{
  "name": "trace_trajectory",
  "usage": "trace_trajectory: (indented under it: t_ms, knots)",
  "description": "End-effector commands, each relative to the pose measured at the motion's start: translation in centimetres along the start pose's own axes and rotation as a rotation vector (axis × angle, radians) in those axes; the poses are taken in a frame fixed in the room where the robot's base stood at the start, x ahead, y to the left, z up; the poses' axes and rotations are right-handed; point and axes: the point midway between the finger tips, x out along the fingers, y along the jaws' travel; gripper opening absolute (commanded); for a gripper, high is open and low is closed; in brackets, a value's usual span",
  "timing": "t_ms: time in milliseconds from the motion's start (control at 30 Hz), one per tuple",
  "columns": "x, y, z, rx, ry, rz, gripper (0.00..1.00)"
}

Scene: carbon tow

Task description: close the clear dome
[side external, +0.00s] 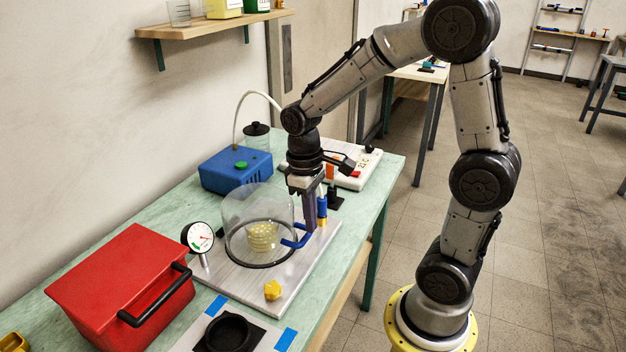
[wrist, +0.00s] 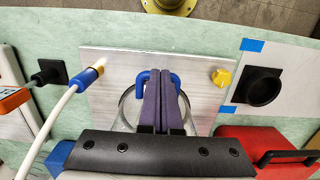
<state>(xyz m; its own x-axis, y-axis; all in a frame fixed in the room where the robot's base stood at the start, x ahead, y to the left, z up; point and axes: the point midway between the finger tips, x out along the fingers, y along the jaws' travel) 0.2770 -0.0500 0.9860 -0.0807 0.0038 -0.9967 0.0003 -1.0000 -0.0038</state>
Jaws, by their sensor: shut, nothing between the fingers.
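The clear dome (side external: 257,204) stands on a metal base plate (side external: 218,270), with a dark ring around its foot and a pale yellow stacked piece (side external: 262,236) inside. Whether its rim is fully seated is hard to tell. Its blue handle (side external: 297,240) sticks out low on the side toward my arm. My gripper (side external: 309,229) points down at the handle, its purple fingers together and empty. In the wrist view, the fingers (wrist: 160,74) cover the middle of the blue handle (wrist: 142,79), which shows on both sides. Contact with the handle cannot be told.
A dial gauge (side external: 198,238) and a yellow knob (side external: 272,290) stand near the dome. A red case (side external: 115,285) is at left, a blue box (side external: 235,170) with a hose behind. A hose fitting (wrist: 91,74) is on the plate. A black cup (side external: 228,333) is in front.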

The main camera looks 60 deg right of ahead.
Motion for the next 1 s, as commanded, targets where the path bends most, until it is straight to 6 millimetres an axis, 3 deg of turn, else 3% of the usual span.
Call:
trace_trajectory:
  t_ms: [200,400,733,900,1000]
  knots:
    - [-5.1,0.0,1.0,0.001,0.015,0.002,0.00]
    - [-8.9,0.0,2.0,0.001,0.015,0.001,0.00]
    - [-12.1,-0.5,2.9,-0.016,0.044,0.008,0.00]
    - [-13.7,-2.3,6.2,-0.064,0.155,0.026,0.00]
    - [-13.6,-3.4,8.6,-0.082,0.258,0.035,0.00]
